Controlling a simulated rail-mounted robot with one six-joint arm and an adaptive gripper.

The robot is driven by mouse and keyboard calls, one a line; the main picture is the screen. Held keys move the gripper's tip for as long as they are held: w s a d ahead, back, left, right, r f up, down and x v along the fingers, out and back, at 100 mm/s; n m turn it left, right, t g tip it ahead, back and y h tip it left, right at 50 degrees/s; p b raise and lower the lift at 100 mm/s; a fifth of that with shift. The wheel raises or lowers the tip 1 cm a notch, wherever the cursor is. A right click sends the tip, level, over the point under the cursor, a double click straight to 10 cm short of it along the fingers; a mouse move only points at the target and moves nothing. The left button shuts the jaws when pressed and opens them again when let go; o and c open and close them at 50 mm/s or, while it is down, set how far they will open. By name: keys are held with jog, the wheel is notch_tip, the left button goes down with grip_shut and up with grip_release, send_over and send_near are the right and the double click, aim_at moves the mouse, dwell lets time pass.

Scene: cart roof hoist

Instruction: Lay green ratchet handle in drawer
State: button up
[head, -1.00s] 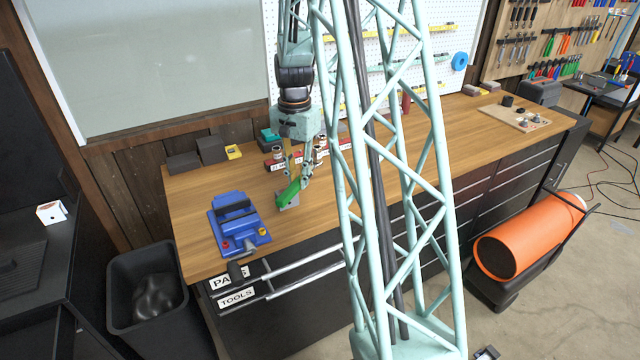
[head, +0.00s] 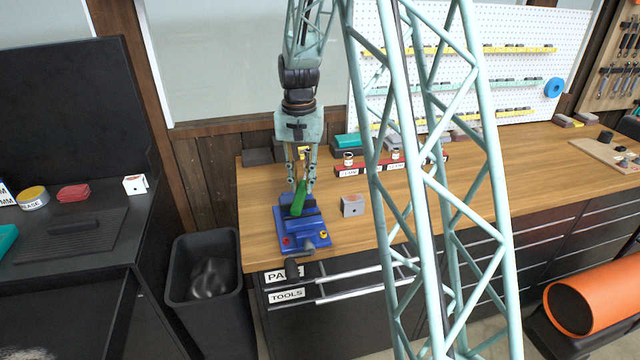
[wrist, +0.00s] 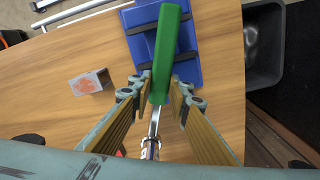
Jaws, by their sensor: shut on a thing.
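The green ratchet handle (head: 299,197) is held in my gripper (head: 301,184) above the blue vise (head: 290,239) at the left end of the bench.
A small grey block (head: 353,206) stands right of the vise. A red rack with sockets (head: 378,167) lies at the bench's back. A black bin (head: 205,272) stands left of the bench. The vise handle overhangs the front edge near the labels.

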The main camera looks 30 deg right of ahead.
jog(key=w+a+f+n+b, duration=0.1)
jog(key=a+f+n, duration=0.1)
jog(key=a, duration=0.4)
jog(key=w+a+f+n+b, duration=0.1)
jog(key=a+f+n, duration=0.1)
jog(key=a, duration=0.5)
jog(key=a+f+n+b, duration=0.1)
jog(key=a+f+n, duration=0.1)
jog(key=a+n, duration=0.2)
jog(key=shift+w+a+f+b, duration=0.1)
jog(key=shift+w+a+b, duration=0.1)
jog(key=shift+a, duration=0.5)
jog(key=shift+w+a+f+b, duration=0.1)
jog(key=shift+w+a, duration=0.1)
jog(key=shift+a, duration=0.45)
jog(key=shift+a+f, duration=0.2)
jog(key=shift+a, duration=0.3)
